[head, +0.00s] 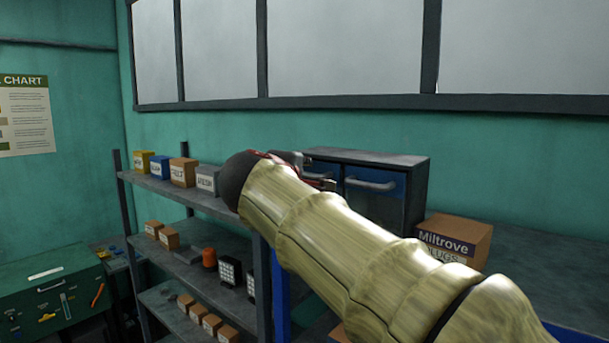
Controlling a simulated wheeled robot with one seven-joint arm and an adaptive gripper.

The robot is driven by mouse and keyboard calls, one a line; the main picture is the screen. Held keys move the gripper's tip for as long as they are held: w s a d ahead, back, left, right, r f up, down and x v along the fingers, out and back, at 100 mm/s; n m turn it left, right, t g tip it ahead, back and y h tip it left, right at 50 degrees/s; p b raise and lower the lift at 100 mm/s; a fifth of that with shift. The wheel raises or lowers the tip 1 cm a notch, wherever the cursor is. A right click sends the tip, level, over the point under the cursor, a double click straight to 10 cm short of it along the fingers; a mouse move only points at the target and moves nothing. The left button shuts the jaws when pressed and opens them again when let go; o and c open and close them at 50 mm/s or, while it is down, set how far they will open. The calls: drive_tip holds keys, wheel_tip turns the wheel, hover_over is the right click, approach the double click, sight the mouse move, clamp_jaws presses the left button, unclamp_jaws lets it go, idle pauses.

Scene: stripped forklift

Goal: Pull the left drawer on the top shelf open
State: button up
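A dark grey drawer cabinet (417,190) stands on the top shelf, with two blue drawer fronts side by side. The left drawer (325,168) is mostly hidden behind my arm; a strip of its blue front and part of a grey handle show. The right drawer (392,189) has a pale bar handle and looks closed. My gripper (290,158) is at the left drawer's front, near its handle. Only its dark and red parts show past my arm's dark wrist. Its fingertips are hidden, so I cannot tell whether it touches or grips the handle.
A Miltrove cardboard box (462,236) stands right of the cabinet. Left, a shelf rack (160,186) holds small boxes, an orange item (209,257) and dark items. A green toolbox (52,292) stands at lower left. Windows (340,45) line the wall above.

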drive_tip(key=shift+c, duration=1.4)
drive_tip(key=c, duration=0.4)
clamp_jaws()
